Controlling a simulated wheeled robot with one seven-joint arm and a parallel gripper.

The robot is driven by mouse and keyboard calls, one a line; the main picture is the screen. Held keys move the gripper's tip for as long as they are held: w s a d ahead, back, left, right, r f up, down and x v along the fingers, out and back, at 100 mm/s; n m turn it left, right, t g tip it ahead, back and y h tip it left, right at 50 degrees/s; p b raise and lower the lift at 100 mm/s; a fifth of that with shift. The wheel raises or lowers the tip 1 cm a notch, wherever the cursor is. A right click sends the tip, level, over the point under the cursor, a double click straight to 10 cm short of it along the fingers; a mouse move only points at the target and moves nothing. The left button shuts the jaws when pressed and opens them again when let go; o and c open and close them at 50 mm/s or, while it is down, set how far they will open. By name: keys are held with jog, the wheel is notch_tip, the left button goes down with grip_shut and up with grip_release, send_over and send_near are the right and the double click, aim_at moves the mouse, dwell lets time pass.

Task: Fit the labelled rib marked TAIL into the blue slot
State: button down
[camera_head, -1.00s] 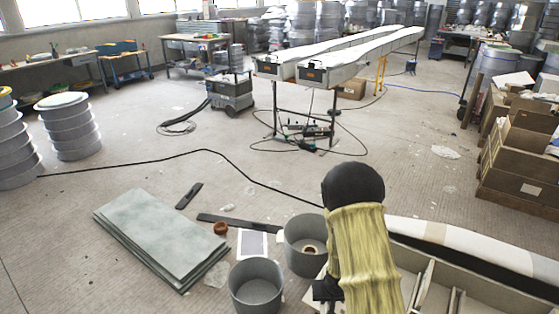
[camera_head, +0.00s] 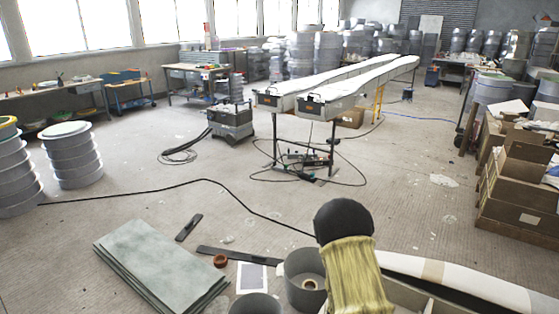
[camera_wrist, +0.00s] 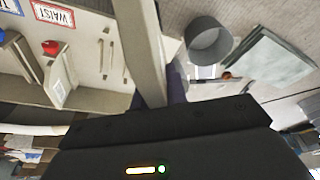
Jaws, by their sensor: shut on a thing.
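My gripper (camera_wrist: 154,96) shows in the wrist view as dark fingers on either side of a pale bar (camera_wrist: 139,40), shut on it. The bar runs to the top edge of the picture, and no wording on it can be read, so I cannot tell whether it is the TAIL rib. Left of it is the pale mould (camera_wrist: 90,90). A label reading WAIST (camera_wrist: 53,14) has a red border. A blue-edged label (camera_wrist: 10,6) is cut off at the corner. In the head view the gripper is hidden behind my arm. I cannot make out the blue slot.
A small upright part with a red top (camera_wrist: 50,47) stands in the mould. Grey buckets (camera_head: 304,282) and stacked grey sheets (camera_head: 155,265) lie on the floor near my arm. A black cable (camera_head: 200,183) crosses the floor. Boxes (camera_head: 518,195) stand at right. The mid-floor is mostly clear.

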jog(key=shift+s+a, duration=0.1)
jog(key=shift+s, duration=0.05)
jog(key=s+f, duration=0.3)
jog(key=f, duration=1.1)
jog(key=shift+s+f, duration=0.15)
jog(key=shift+s, duration=0.15)
jog(key=shift+d, duration=0.25)
